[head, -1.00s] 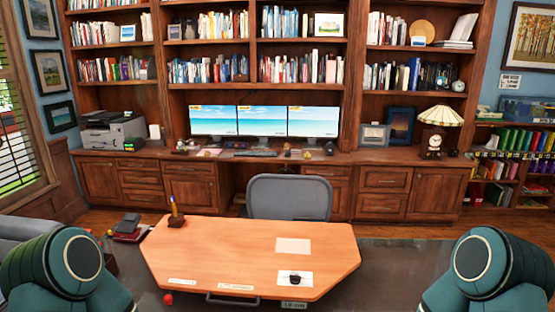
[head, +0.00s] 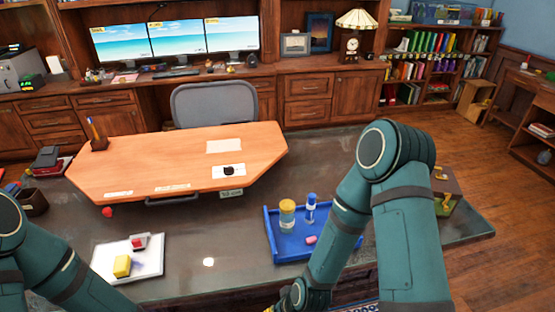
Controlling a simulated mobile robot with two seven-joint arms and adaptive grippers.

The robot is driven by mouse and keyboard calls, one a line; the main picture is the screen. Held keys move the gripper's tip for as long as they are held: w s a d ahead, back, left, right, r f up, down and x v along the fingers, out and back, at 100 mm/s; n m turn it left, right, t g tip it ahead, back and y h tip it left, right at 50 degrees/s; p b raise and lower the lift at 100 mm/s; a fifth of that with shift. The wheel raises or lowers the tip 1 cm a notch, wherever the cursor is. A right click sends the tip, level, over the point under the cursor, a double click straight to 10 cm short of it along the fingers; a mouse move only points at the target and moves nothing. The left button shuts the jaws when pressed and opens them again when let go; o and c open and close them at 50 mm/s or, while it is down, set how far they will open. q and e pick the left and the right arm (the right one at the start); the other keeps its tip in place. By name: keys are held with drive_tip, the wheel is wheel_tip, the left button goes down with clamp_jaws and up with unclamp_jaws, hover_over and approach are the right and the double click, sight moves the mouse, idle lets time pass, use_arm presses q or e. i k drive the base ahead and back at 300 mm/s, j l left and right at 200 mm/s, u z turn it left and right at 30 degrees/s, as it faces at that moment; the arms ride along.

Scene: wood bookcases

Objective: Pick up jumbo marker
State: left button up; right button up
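A white cylinder with a blue cap (head: 310,207), likely the jumbo marker, stands upright in a blue tray (head: 269,231) in the head view. The tray is on the dark desk, right of centre. My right arm comes down just right of the marker, and its forearm covers part of the tray's right side. Its lower end reaches the bottom edge of the picture, and its fingers do not show. My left arm is at the lower left, with its gripper out of the picture.
In the tray are a yellow-topped jar (head: 287,213) and a pink block (head: 311,240). Left of it lies a white board (head: 148,271) with a yellow block (head: 122,266). A raised wooden desktop (head: 180,160) with a pen holder (head: 99,143) is behind. A grey chair (head: 215,103) stands beyond.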

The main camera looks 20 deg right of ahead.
sight(310, 213)
drive_tip(key=z, duration=1.1)
